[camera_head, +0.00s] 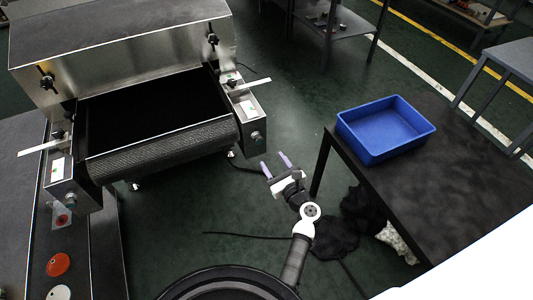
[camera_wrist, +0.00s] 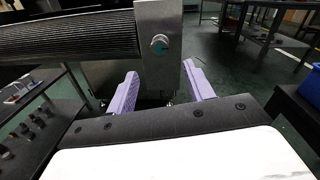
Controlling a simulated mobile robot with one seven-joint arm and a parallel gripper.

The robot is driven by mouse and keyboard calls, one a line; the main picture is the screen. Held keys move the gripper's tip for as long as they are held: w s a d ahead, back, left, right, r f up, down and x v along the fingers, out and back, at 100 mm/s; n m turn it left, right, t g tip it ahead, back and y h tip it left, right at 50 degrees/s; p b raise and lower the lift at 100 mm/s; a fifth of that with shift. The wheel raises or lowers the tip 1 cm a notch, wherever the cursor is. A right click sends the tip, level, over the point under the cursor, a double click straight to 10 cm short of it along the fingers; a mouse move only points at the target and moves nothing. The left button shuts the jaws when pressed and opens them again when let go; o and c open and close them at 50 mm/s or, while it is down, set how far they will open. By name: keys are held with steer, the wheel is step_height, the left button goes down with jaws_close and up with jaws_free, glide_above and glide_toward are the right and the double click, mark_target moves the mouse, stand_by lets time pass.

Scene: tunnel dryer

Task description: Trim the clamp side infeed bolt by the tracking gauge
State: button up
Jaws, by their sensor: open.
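The tunnel dryer's dark infeed belt (camera_head: 160,140) runs between two metal side housings. The left housing (camera_head: 62,180) has a similar strip and label. Which is the clamp side I cannot tell. My gripper (camera_head: 275,163) is open and empty, right of and below the right bolt, apart from it.
A blue bin (camera_head: 385,130) stands on a black table (camera_head: 440,180) at the right. A red disc (camera_head: 58,264) lies on the left bench. Cables and dark cloth lie on the floor near my arm.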

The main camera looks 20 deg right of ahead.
steer(key=s, duration=0.4)
steer(key=shift+s+d+b, duration=0.2)
steer(key=shift+s+b, duration=0.15)
steer(key=shift+s, duration=0.05)
